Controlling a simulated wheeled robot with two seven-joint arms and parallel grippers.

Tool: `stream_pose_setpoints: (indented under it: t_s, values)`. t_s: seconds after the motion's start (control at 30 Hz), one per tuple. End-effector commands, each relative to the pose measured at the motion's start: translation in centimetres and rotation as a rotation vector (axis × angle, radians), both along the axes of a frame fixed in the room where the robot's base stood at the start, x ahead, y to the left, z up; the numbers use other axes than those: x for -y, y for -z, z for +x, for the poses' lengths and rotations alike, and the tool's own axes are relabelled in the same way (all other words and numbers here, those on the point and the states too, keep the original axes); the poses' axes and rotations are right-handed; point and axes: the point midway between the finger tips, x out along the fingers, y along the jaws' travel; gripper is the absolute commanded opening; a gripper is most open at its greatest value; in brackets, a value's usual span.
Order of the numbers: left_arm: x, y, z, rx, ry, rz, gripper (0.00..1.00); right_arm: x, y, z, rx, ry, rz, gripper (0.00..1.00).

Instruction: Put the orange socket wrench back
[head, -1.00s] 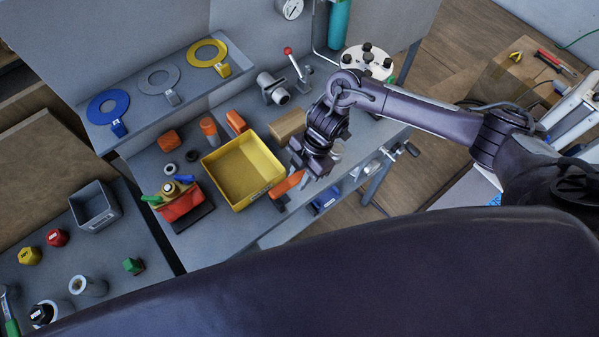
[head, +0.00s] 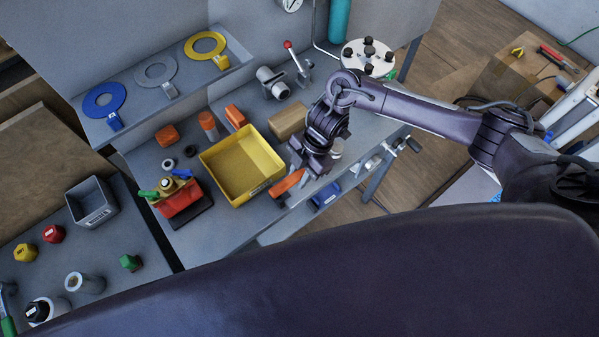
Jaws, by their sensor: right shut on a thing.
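My right gripper (head: 303,176) is above the bench, just right of the yellow bin (head: 205,171). It is shut on an orange bar-like thing (head: 287,183), which looks like the orange socket wrench. A greyish end of it shows at the lower left, and the gripper hides its other end. I cannot tell whether it touches the bench. A red caddy (head: 181,203) left of the bin holds tools with green and blue handles. My left gripper is not in view.
Orange pieces (head: 167,136) and a cardboard-coloured block (head: 288,122) stand behind the bin. A lever valve (head: 297,62), a pipe fitting (head: 272,82) and a white flange (head: 368,57) are farther back. A grey bin (head: 92,203) stands on the left table.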

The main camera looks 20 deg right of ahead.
Motion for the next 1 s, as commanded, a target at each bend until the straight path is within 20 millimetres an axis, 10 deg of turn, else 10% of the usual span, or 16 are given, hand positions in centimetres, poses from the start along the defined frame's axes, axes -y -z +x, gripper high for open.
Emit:
stream_pose_setpoints:
  t_s: [0.73,0.77,1.0]
  values:
    - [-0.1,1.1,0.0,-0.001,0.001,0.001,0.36,0.0,1.5,0.0,0.001,-0.001,0.001,0.0]
    - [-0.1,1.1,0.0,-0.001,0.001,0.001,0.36,0.0,1.5,0.0,0.001,-0.001,0.001,0.26]
    - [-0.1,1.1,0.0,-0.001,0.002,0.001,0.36,0.0,1.5,0.0,0.001,0.0,0.0,0.5]
